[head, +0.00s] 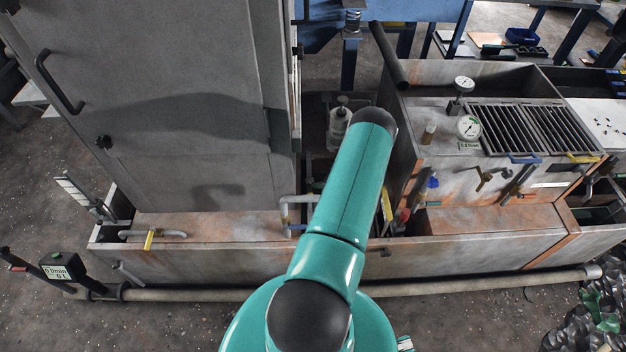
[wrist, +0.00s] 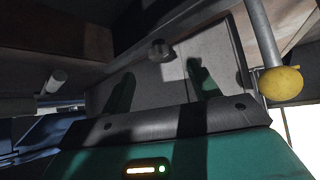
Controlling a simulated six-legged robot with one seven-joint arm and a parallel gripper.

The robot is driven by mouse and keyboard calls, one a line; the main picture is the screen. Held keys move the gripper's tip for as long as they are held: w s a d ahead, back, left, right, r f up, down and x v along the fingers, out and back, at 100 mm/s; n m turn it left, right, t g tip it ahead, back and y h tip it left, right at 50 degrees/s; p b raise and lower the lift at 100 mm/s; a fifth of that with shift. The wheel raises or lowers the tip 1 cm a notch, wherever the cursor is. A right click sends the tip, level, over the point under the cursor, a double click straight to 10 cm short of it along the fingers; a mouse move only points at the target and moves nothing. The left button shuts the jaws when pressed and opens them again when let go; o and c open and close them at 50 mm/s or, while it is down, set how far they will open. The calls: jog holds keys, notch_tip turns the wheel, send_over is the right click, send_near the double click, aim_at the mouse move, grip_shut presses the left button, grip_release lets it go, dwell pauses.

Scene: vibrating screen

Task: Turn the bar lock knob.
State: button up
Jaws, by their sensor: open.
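In the wrist view a small dark knob (wrist: 158,50) sits on a pale grey panel (wrist: 222,55), beyond and between my fingers. It may be the bar lock knob, but I cannot tell for certain. My gripper (wrist: 159,72) is open, with two green fingers apart and nothing visible between them. The fingertips appear short of the dark knob; the exact gap is unclear. A yellow rounded end (wrist: 281,83) on a grey bar (wrist: 262,35) is at the right, outside the fingers. In the head view my own teal arm hides the gripper.
The head view shows a tall grey cabinet (head: 190,90) at left with a black handle (head: 60,85) and a dark knob (head: 104,142). A machine box at right carries gauges (head: 468,127) and grates (head: 500,130). A long pipe (head: 440,287) runs along the front.

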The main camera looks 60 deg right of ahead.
aim_at(311, 181)
jog(key=x, duration=0.5)
jog(key=shift+w+f, duration=0.15)
jog(key=shift+w, duration=0.15)
jog(key=c, duration=1)
